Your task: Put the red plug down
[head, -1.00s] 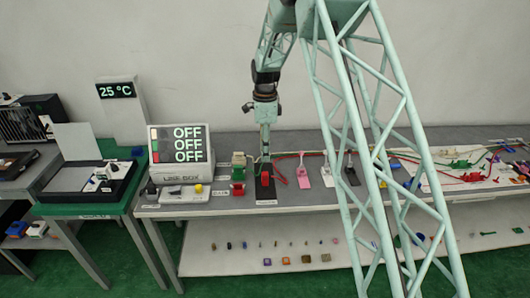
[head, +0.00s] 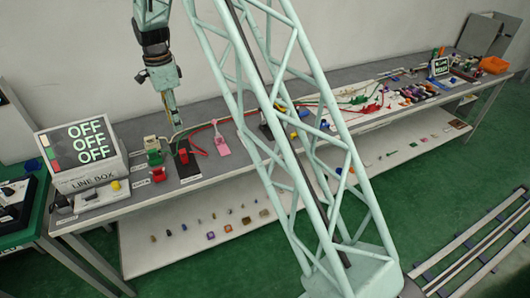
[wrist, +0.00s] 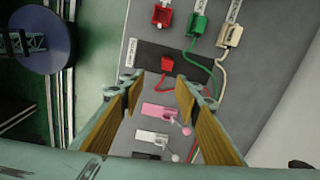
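The red plug (head: 184,157) sits on a black plate (head: 190,172) on the long bench, with a red cable running from it. In the wrist view the plug (wrist: 168,64) is beyond the fingertips, with its cable curving to the right. My gripper (head: 177,124) is above the plug, apart from it. In the wrist view its fingers (wrist: 158,92) are spread wide with nothing between them.
A red socket block (wrist: 164,16), a green one (wrist: 199,26) and a white one (wrist: 230,36) stand beside the plate. A pink lever fixture (head: 221,145) is to the right. The line box (head: 80,155) reads OFF on three lines.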

